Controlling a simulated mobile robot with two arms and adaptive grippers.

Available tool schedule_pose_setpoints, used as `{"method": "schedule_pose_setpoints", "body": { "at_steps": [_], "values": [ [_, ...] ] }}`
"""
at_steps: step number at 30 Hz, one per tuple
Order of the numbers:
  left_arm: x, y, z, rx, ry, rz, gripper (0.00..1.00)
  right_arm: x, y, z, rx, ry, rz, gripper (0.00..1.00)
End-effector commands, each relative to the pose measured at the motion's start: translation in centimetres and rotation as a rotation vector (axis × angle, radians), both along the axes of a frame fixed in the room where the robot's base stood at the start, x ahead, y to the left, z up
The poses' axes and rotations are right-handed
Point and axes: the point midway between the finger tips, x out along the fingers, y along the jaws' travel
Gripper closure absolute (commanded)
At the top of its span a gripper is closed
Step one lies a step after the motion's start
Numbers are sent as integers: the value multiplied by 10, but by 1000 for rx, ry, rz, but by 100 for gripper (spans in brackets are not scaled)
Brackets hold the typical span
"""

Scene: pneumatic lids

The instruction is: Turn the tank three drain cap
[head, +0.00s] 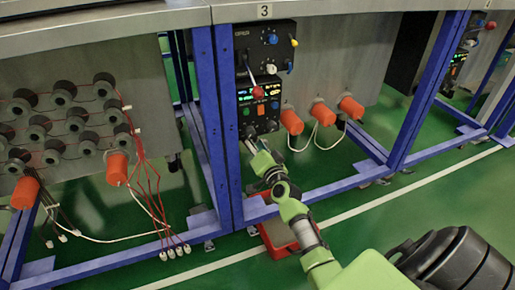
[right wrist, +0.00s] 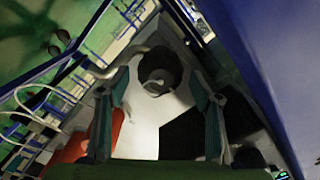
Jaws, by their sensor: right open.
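Tank three is the grey metal tank (head: 350,45) under the plate marked 3 (head: 264,12). My right gripper (head: 247,138) reaches to just below the control box at the left of this tank. In the right wrist view its two fingers stand apart, so the right gripper (right wrist: 160,95) is open. A dark round cap-like part (right wrist: 160,72) shows between and beyond the fingers, with no visible contact. I take it to be the drain cap, but cannot be sure; I cannot make it out in the head view. My left gripper is not in view.
Black control boxes (head: 262,48) with levers and knobs hang above the gripper. Orange cylinders (head: 322,113) with white cables are to the right. Blue frame posts (head: 220,110) stand close on the left. A red tray (head: 285,235) lies on the floor below the arm.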

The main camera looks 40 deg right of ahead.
Motion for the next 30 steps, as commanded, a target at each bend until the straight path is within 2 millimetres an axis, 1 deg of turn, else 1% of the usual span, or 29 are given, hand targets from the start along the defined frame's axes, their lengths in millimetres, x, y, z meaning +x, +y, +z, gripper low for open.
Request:
{"method": "schedule_pose_setpoints", "body": {
  "at_steps": [5,9,15,18,21,30],
  "values": [
    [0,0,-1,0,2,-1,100,-27,7,-2,1,3,-1,41],
    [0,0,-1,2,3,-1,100,-57,13,-2,0,4,-1,41],
    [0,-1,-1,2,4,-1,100,-92,22,-1,1,3,-1,41],
    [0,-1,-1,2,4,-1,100,-103,25,-1,0,3,0,41],
    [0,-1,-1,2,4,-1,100,-110,26,-1,1,2,-1,41],
    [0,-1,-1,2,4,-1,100,-112,27,-1,1,1,0,41]
  ]
}}
